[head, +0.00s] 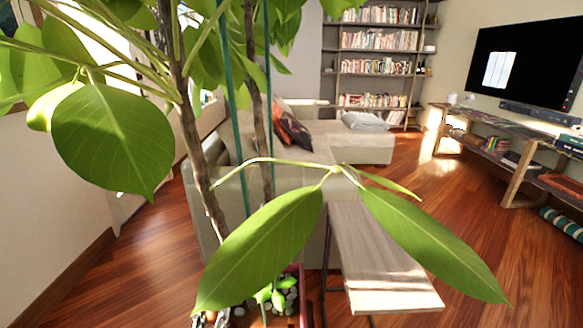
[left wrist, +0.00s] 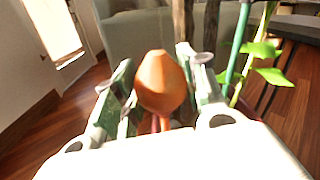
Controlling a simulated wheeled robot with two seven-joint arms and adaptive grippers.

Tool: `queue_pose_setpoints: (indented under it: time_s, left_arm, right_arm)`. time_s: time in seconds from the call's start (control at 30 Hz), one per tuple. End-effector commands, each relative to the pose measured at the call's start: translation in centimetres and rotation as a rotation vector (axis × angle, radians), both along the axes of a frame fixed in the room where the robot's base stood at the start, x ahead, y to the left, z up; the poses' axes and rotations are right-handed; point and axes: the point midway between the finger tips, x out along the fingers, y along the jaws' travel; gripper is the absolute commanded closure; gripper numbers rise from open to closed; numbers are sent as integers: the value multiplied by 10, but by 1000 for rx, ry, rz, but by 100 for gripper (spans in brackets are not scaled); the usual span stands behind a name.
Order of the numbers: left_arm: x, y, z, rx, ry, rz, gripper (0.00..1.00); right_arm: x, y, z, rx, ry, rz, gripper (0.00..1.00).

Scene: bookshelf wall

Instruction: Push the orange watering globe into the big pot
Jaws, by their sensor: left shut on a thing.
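The orange watering globe (left wrist: 162,84) shows in the left wrist view, rounded, with its narrower reddish part running down out of sight behind my gripper body. My left gripper (left wrist: 156,60) is shut on it, with one finger on each side. In the head view the big pot (head: 302,305) is at the bottom centre, with a dark red wall and pebbles inside. Large leaves cover much of it. Neither the globe nor my left gripper can be made out in the head view. My right gripper is in no view.
The plant's stems (head: 197,150) and green stakes rise from the pot, and big leaves (head: 265,245) hang in front. A wooden side table (head: 380,260) stands right of the pot. A sofa (head: 345,140) is behind. Open wooden floor lies at left and right.

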Motion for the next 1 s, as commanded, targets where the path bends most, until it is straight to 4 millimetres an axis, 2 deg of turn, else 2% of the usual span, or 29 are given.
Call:
queue_pose_setpoints:
  time_s: [0.03, 1.0]
  left_arm:
    - [0, 0, -9, 0, 0, 0, 82]
    - [0, 0, -104, 0, 0, 0, 82]
  right_arm:
    - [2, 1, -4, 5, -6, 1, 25]
    - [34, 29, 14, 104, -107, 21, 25]
